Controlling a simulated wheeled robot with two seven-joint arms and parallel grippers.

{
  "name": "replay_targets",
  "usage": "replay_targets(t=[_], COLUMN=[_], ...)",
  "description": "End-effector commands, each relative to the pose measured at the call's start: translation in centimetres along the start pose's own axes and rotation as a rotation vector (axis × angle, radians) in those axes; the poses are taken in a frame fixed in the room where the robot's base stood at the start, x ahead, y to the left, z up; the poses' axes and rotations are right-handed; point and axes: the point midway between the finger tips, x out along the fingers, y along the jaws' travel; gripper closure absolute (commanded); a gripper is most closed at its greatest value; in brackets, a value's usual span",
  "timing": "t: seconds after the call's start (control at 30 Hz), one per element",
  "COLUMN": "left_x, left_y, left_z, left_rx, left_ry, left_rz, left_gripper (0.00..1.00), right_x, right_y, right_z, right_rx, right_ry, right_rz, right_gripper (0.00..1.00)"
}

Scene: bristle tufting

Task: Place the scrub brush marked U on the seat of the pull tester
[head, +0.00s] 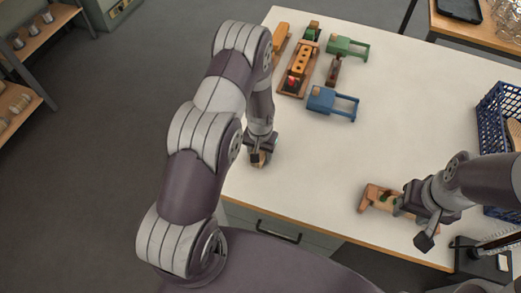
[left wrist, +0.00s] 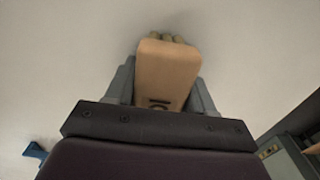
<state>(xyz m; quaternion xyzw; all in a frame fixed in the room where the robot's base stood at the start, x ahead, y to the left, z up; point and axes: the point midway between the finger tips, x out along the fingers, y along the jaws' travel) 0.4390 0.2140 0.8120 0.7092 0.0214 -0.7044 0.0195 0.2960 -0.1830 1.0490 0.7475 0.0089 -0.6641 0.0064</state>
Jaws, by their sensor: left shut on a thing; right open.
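My left gripper (head: 262,158) is shut on a light wooden block, the scrub brush (left wrist: 168,72), above the left front part of the table. A dark mark shows on the brush's near face in the left wrist view; I cannot read it surely as U. Pale rounded tips show at its far end. My right gripper (head: 418,208) is open, above or beside a wooden fixture (head: 372,196) with a green part, at the table's front right. A dark device with a scaled column (head: 490,247), possibly the pull tester, stands at the right front corner; its seat is not clear.
At the back left of the table stand a blue frame (head: 325,101), a green frame (head: 345,46) and a wooden tray (head: 300,68) with blocks. A blue basket (head: 497,115) is at the right edge. The table's middle is clear.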

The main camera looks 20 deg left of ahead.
Motion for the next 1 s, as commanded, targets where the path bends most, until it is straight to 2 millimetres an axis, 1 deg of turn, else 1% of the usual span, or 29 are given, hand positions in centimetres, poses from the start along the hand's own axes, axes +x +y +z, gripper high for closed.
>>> replay_targets(t=[0.17, 0.27, 0.3, 0.37, 0.4, 0.63, 0.7, 0.77, 0.87, 1.0], left_x=[0.0, 0.3, 0.4, 0.3, 0.3, 0.2, -0.3, -0.7, -2.6, -6.1], left_y=[0.0, 0.0, 0.0, 0.0, 0.0, 0.0, 0.0, 0.0, 0.0, 0.0], left_z=[0.0, 0.0, 0.0, 0.0, 0.0, 0.0, 0.0, -0.1, -0.1, -0.1], left_rx=[0.000, 0.000, 0.000, 0.000, 0.000, 0.000, 0.000, 0.000, 0.000, 0.000], left_ry=[0.001, 0.001, 0.001, 0.001, 0.000, 0.000, 0.000, 0.002, 0.005, 0.006], left_rz=[0.000, 0.000, 0.000, 0.000, 0.000, 0.000, 0.000, 0.000, 0.000, 0.000], left_gripper=[0.75, 0.75, 0.44, 0.24, 0.21, 0.21, 0.21, 0.21, 0.21, 0.21], right_x=[0.1, 0.4, 0.4, 0.3, 0.3, 0.2, -0.2, 0.2, 0.5, 1.0], right_y=[0.0, 0.0, 0.0, 0.0, 0.0, 0.0, 0.0, 0.0, 0.0, 0.0], right_z=[0.0, 0.1, 0.1, 0.0, 0.0, 0.0, 0.0, 0.0, 0.1, 0.1], right_rx=[0.000, 0.000, 0.000, 0.000, 0.000, 0.000, 0.000, 0.000, 0.000, 0.000], right_ry=[0.000, 0.000, 0.000, 0.000, 0.000, 0.000, 0.000, 0.000, 0.000, 0.000], right_rz=[0.000, 0.000, 0.000, 0.000, 0.000, 0.000, 0.000, 0.000, 0.000, 0.000], right_gripper=[0.57, 0.57, 0.57, 0.57, 0.57, 0.57, 0.57, 0.57, 0.57, 0.57])
